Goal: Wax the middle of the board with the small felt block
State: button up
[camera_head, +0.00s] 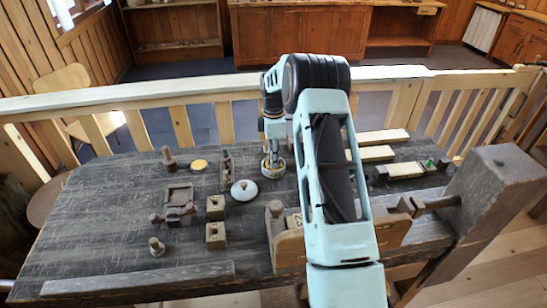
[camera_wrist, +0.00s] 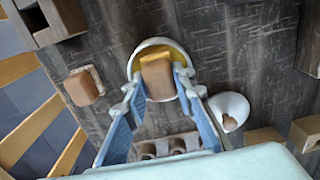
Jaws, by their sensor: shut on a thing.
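My gripper (camera_wrist: 163,100) is shut on a small tan-brown block (camera_wrist: 157,78), the felt block. It holds the block over or in a round white bowl (camera_wrist: 137,62) with yellow wax (camera_wrist: 178,52) inside. I cannot tell whether the block touches the wax. In the head view the gripper (camera_head: 271,155) is at the bowl (camera_head: 274,172), and the block is hidden. Several pale boards lie at the right: one at the back (camera_head: 384,137), one nearer (camera_head: 375,154), and one between dark end blocks (camera_head: 405,170). I cannot tell which is the task's board.
A white knobbed lid (camera_head: 244,190) lies left of the bowl. A large wooden vise (camera_head: 500,190) stands at the right.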

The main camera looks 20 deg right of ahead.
dwell(0.4)
jog(key=shift+r+p, duration=1.95)
jog(key=shift+r, duration=1.5)
